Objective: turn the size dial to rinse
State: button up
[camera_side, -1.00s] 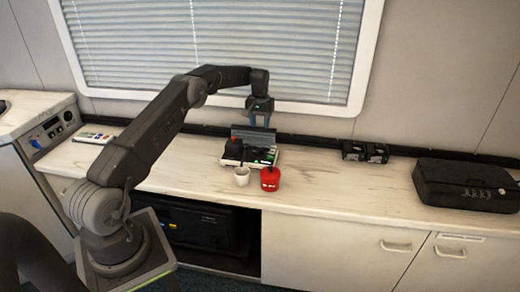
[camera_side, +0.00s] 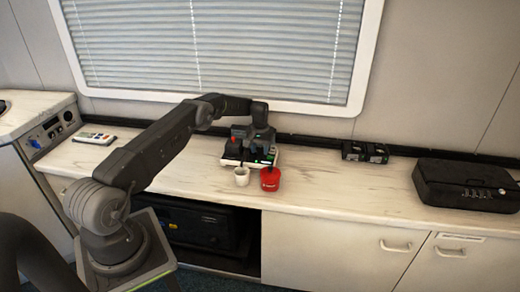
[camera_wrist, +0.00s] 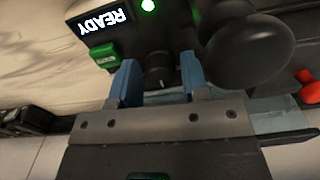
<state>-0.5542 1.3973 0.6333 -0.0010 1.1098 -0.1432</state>
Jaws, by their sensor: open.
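The machine (camera_side: 233,160) is a small dark unit on a white base on the counter. In the wrist view its small dark size dial (camera_wrist: 159,68) has a pale marker line. My gripper (camera_wrist: 158,80) is open, with its two blue fingers on either side of the dial. I cannot tell whether they touch it. The wrist view also shows a green button (camera_wrist: 105,56), a lit READY display (camera_wrist: 104,22) and a large round black part (camera_wrist: 248,50). In the side view my gripper (camera_side: 261,140) is low over the machine. No rinse label is readable.
A white cup (camera_side: 242,177) and a red container (camera_side: 270,180) stand in front of the machine. Small black boxes (camera_side: 365,152) and a black case (camera_side: 465,184) are to the right. A keypad-like device (camera_side: 94,138) lies left. The counter between machine and case is mostly clear.

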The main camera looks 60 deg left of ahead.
aim_at(260, 149)
jog(key=shift+c, duration=0.3)
jog(key=c, duration=0.6)
jog(key=shift+o, duration=0.2)
jog(key=shift+n, duration=2.2)
jog(key=o, duration=0.6)
notch_tip(260, 149, up, 14)
jog(key=shift+f, duration=0.1)
